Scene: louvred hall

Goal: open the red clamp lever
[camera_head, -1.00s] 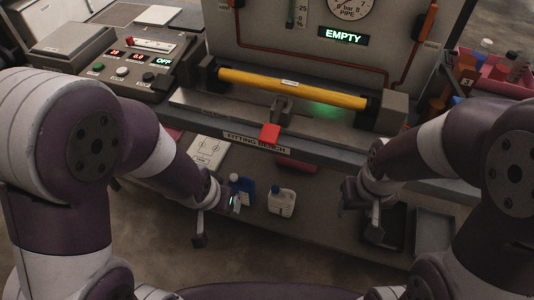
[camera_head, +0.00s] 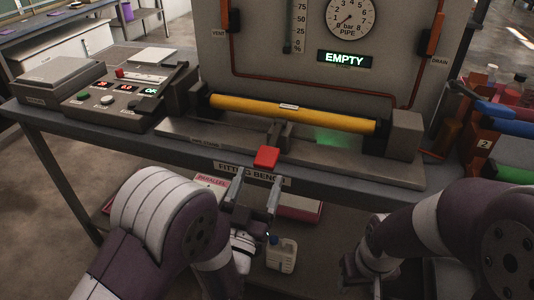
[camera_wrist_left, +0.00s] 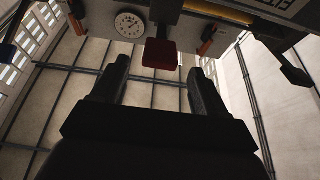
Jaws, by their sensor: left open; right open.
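The red clamp lever (camera_head: 266,157) juts out over the front edge of the fitting bench, below the middle of a yellow pipe (camera_head: 290,113). In the left wrist view its red pad (camera_wrist_left: 161,54) shows just beyond and between the fingertips. My left gripper (camera_head: 256,186) is open and empty, fingers pointing up, just below and in front of the red pad, apart from it. It also shows in the left wrist view (camera_wrist_left: 155,78). My right gripper (camera_head: 358,272) is low at the right, away from the lever; its fingers are partly hidden in shadow.
The fitting bench edge (camera_head: 330,184) runs just behind my left gripper. A control box (camera_head: 125,104) stands at the left, with a gauge panel (camera_head: 300,68) behind the pipe. A white jug (camera_head: 281,256) stands below. Coloured bins (camera_head: 497,143) are at the right.

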